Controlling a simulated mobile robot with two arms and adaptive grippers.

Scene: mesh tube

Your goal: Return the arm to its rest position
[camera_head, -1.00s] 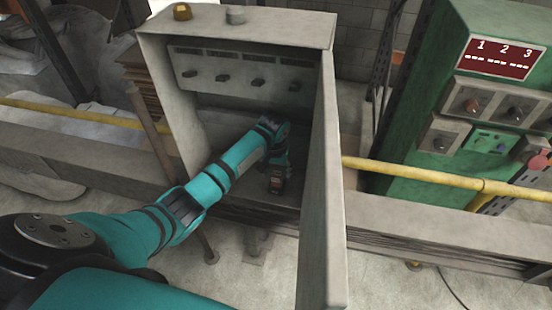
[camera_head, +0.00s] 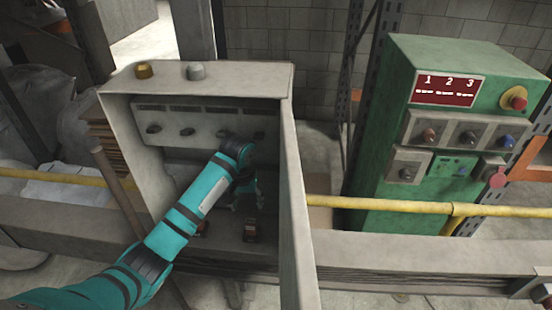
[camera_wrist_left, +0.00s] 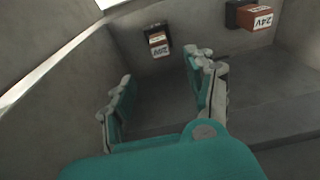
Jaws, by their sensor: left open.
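My left arm (camera_head: 190,215) reaches into the open grey cabinet (camera_head: 135,180). Its gripper (camera_head: 248,196) is inside, below the knob panel and above the shelf. In the left wrist view the two teal fingers (camera_wrist_left: 162,98) are spread apart with nothing between them. A small dark block with a pale label (camera_wrist_left: 157,40) stands beyond the fingers, apart from them; it also shows in the head view (camera_head: 252,230). A red-brown block marked 24V (camera_wrist_left: 260,18) is farther right in the wrist view. The right gripper is not in view.
The cabinet door (camera_head: 297,215) stands open close to the right of my arm. A panel with several dark knobs (camera_head: 187,131) is above the gripper. A yellow pipe (camera_head: 385,206) runs across, and a green control cabinet (camera_head: 372,150) stands to the right.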

